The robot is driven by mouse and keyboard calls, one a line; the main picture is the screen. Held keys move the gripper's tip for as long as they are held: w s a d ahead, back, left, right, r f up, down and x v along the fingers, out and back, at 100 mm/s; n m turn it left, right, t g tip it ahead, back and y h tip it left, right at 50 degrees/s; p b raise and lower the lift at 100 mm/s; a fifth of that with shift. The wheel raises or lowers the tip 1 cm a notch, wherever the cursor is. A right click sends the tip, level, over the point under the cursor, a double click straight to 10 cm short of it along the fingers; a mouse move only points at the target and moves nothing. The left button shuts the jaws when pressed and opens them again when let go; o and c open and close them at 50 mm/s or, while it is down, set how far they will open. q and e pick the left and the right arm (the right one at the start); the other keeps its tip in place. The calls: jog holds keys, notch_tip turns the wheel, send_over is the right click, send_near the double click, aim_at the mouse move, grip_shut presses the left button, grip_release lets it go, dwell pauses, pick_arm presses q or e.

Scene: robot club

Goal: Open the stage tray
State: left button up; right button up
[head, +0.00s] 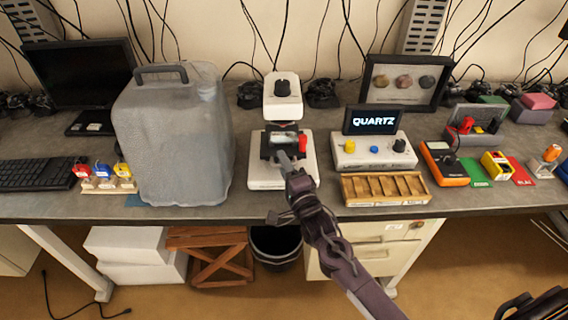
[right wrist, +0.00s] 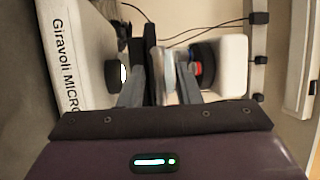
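A white microscope (head: 283,97) with a black knob on top stands near the middle of the bench. Its dark stage (head: 279,141) has a red knob (head: 303,143) at its right side. My right gripper (head: 285,165) reaches in from the lower right, with its fingertips at the front of the stage. In the right wrist view, the grey fingers (right wrist: 160,80) stand apart, on either side of a dark plate (right wrist: 150,62) and a pale, clear-looking piece (right wrist: 168,75). I cannot tell whether they press on these. My left gripper is out of view.
A large grey jug (head: 173,135) stands close to the left of the microscope. To the right are a control box (head: 372,153) with a QUARTZ screen (head: 374,121) and a wooden rack (head: 385,188) at the bench's front edge. Cables hang behind.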

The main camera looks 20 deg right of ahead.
jog(key=c, duration=0.5)
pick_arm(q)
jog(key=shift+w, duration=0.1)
pick_arm(e)
jog(key=shift+r, duration=0.1)
grip_shut()
